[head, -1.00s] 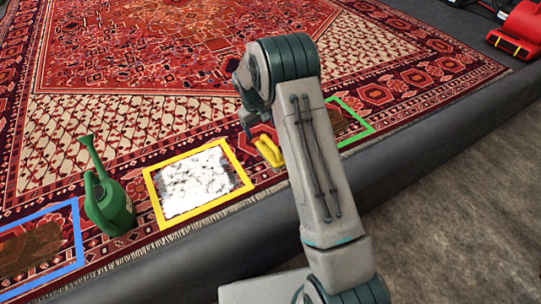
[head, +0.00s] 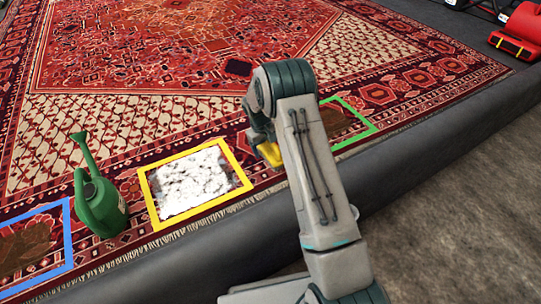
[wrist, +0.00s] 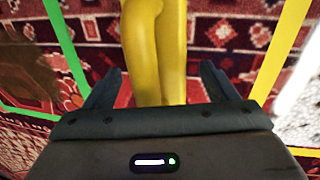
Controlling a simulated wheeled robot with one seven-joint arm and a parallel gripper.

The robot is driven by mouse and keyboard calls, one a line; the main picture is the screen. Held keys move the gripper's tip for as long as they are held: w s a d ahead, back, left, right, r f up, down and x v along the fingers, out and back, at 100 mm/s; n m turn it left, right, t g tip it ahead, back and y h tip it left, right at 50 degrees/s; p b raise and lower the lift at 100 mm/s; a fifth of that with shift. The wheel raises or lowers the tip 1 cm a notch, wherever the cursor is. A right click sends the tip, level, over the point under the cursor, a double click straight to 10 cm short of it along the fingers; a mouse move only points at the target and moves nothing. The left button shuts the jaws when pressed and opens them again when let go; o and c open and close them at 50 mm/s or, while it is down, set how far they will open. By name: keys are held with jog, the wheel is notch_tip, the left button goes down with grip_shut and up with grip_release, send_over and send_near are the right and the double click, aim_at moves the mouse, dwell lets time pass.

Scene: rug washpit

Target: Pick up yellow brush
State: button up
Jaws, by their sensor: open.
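The yellow brush (head: 271,154) lies on the red patterned rug between the yellow frame and the green frame, partly hidden behind my arm in the head view. In the wrist view the yellow brush (wrist: 156,45) runs down from the top edge, and its lower end lies between my fingers. My gripper (wrist: 162,82) is open, with one finger on each side of the brush and a gap visible on both sides. In the head view my fingertips are hidden behind my arm.
A yellow frame (head: 152,197) around a white foamy patch (head: 195,180) lies left of the brush. A green frame (head: 372,127) around a brown stain lies to the right. A green watering can (head: 98,203) and a blue frame (head: 68,245) are farther left. A dark raised edge (head: 440,148) borders the rug.

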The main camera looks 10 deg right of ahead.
jog(key=shift+r, duration=0.1)
jog(key=c, duration=1.1)
jog(key=shift+r, duration=0.1)
jog(key=shift+c, duration=0.2)
jog(key=shift+r+p, duration=0.45)
jog(key=shift+r, duration=0.15)
jog(key=r, duration=0.1)
jog(key=r+p, duration=0.2)
jog(key=shift+s+d+r, duration=0.25)
jog(key=shift+d+r, duration=0.15)
jog(key=s+d+r+p, duration=0.3)
jog(key=s+d+r, duration=0.2)
jog(key=d, duration=0.3)
jog(key=shift+s+d+r, duration=0.25)
jog(key=shift+s+r, duration=0.15)
jog(key=shift+s, duration=0.4)
